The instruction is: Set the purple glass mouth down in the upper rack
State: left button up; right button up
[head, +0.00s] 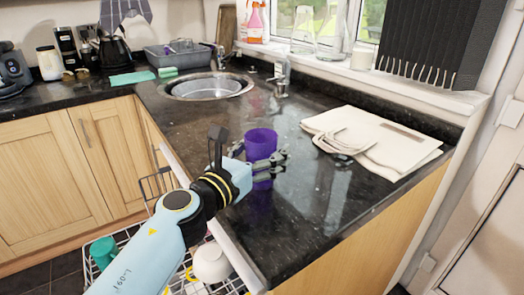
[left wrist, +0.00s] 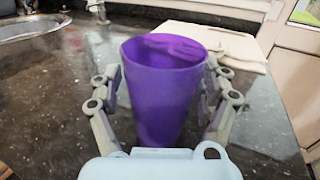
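The purple glass (head: 261,144) is upright, mouth up, over the dark granite worktop near its front edge. Whether its base touches the stone is hard to tell. My left gripper (head: 268,162) has its fingers on both sides of the glass. In the left wrist view the glass (left wrist: 160,95) fills the space between the fingertips, which appear to press its sides. A white wire dishwasher rack (head: 128,234) is pulled out below the worktop, partly hidden by my left arm. My right gripper is not in view.
In the rack are a green cup (head: 103,252) and a white bowl-like piece (head: 211,263). A cream folded cloth bag (head: 375,140) lies right of the glass. A round sink (head: 206,87) is behind. The worktop between is clear.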

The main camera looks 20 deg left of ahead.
pick_arm(q)
jog(key=shift+o, duration=0.4)
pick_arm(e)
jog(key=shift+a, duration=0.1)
pick_arm(q)
jog(key=shift+s+r, duration=0.1)
jog(key=shift+r, duration=0.1)
jog(key=b+v, duration=0.1)
jog(key=v, duration=1)
jog(key=shift+s+f, duration=0.1)
jog(key=shift+s, duration=0.3)
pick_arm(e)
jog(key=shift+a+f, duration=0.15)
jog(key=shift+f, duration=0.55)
